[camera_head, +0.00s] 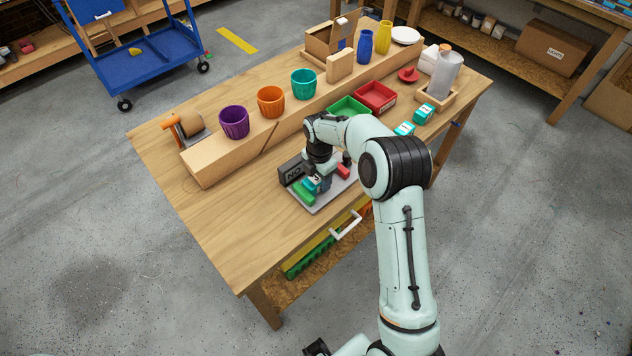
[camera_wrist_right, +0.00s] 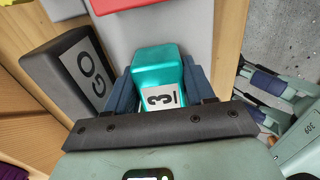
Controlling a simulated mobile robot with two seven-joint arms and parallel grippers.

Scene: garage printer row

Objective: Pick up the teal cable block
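The teal cable block (camera_wrist_right: 158,60) with a white label reading 3 sits between the two blue fingers of my right gripper (camera_wrist_right: 160,88) in the right wrist view. Both fingers lie against its sides, and the gripper looks shut on it. In the head view my right gripper (camera_head: 318,180) is low over the grey tray (camera_head: 326,200) at the table's front edge. The teal block also shows there (camera_head: 311,184), partly hidden by the gripper. I cannot tell whether it still touches the tray.
A green block (camera_head: 303,195) and a red block (camera_head: 343,171) flank the teal one. Two more teal blocks lie farther right (camera_head: 423,113) (camera_head: 404,129). The table's front left (camera_head: 225,220) is clear.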

